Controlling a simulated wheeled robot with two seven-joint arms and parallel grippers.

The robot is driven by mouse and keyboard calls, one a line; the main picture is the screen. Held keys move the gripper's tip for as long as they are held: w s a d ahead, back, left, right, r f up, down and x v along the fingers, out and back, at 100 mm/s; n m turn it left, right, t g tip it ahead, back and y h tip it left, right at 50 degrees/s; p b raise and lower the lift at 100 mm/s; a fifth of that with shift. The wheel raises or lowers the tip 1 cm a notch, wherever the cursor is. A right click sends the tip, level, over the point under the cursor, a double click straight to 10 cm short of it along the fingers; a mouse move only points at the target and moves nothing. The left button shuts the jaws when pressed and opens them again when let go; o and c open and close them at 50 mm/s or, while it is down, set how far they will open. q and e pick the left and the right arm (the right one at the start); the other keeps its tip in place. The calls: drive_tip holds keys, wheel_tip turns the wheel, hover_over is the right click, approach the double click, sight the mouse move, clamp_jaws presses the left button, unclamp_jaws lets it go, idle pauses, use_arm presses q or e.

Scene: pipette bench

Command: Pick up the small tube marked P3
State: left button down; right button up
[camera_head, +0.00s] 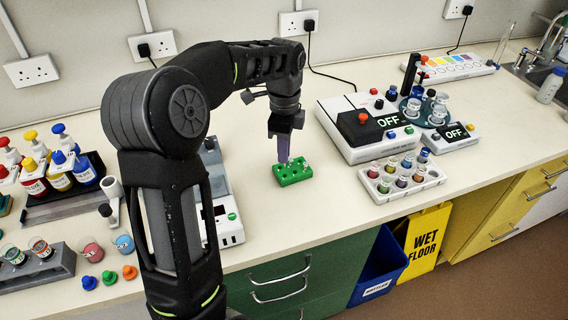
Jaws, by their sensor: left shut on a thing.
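A small green rack (292,179) with round holes sits on the bench near the middle. My left gripper (284,159) reaches down from above to the rack's back left part. Its fingers are shut on a small tube, which is mostly hidden between the fingertips and too small to read any P3 mark. It is unclear whether the tube is still in its hole. A small pale tube top seems to show at the rack's back right. My right gripper is not in view.
A white device with an OFF display (365,128) and a rack of coloured vials (402,184) stand to the right. Another white device (229,231) stands left of the green rack, partly behind my arm. Bench in front of the rack is clear.

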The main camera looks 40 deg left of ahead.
use_arm(q)
wheel_tip(320, 180, up, 5)
drive_tip(key=shift+f, duration=0.2)
drive_tip(key=shift+r, duration=0.1)
idle(0.4)
